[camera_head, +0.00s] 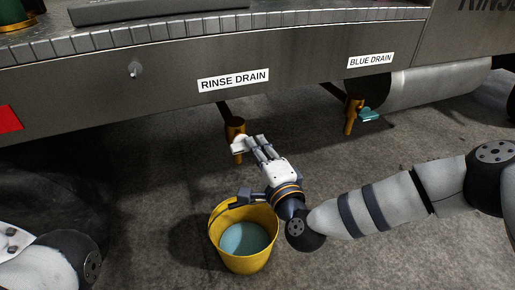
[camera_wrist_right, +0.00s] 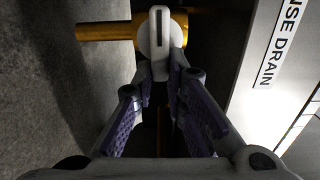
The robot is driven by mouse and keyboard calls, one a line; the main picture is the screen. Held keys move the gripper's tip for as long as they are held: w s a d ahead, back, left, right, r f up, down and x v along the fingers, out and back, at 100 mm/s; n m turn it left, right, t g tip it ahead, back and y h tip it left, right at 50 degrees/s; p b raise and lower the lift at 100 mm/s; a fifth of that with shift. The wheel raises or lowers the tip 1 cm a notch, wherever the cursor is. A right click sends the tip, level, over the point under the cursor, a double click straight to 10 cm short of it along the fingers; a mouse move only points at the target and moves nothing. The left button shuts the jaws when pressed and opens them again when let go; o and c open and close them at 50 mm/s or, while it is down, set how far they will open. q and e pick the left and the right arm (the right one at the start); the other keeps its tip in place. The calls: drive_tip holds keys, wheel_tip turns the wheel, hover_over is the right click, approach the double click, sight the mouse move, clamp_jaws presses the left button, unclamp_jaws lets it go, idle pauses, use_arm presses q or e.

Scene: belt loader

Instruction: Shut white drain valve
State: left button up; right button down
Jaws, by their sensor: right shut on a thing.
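The white drain valve is a brass-coloured spigot (camera_head: 236,125) with a white handle (camera_head: 239,144), below the RINSE DRAIN label (camera_head: 234,79). My right gripper (camera_head: 259,148) has its fingertips at the handle, coming from the lower right. In the right wrist view, the white handle (camera_wrist_right: 160,38) with a dark slot stands at the tips of my right gripper (camera_wrist_right: 160,72), which is shut on it. The brass pipe (camera_wrist_right: 105,31) lies across behind the handle. My left gripper is out of view; only part of my left arm shows at the lower left.
A yellow bucket (camera_head: 251,263) with bluish liquid stands on the floor below the spigot, close to my right wrist. A second brass spigot (camera_head: 351,117) with a teal handle (camera_head: 369,115) hangs under the BLUE DRAIN label (camera_head: 371,60). The machine's metal side panel (camera_head: 160,102) runs above.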

drive_tip(key=shift+f, duration=0.1)
drive_tip(key=c, duration=1.6)
unclamp_jaws()
drive_tip(key=v, duration=1.2)
